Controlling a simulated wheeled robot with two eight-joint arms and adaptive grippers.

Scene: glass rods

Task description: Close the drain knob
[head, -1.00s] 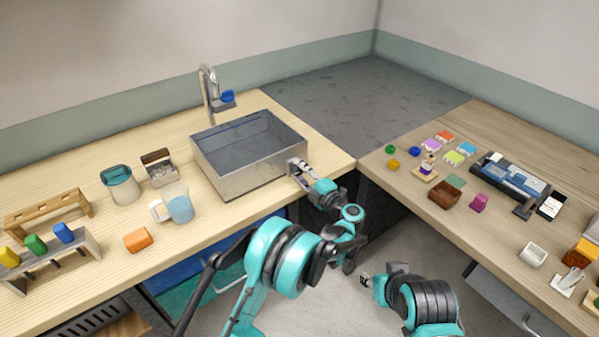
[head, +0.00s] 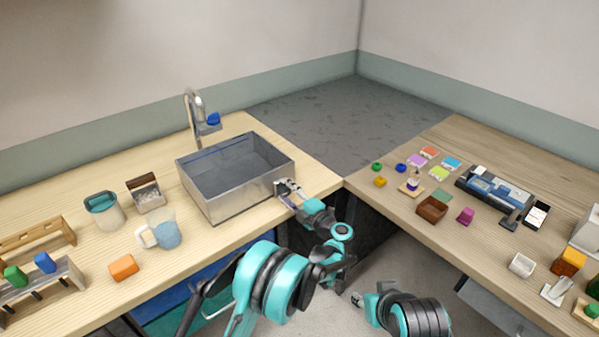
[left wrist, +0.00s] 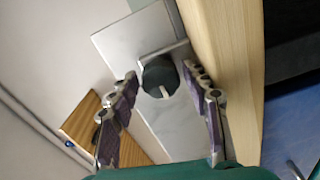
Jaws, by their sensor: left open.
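The drain knob (left wrist: 161,76), round and dark with a pale pointer line, sits on a metal plate by the sink in the left wrist view. My left gripper (head: 283,187) is at the outer side of the metal sink (head: 248,192), near its right front corner. In the left wrist view its fingers are open, one on either side of the knob; contact is not clear. The knob is hidden in the head view. My right gripper (head: 357,298) hangs low in front of the counter, away from the sink; its jaws are too small to read.
A faucet (head: 195,110) with a blue handle stands behind the sink. A glass mug (head: 165,234), a teal-topped jar (head: 104,212) and an orange block (head: 123,267) are left of it. The right counter (head: 390,208) holds many small items.

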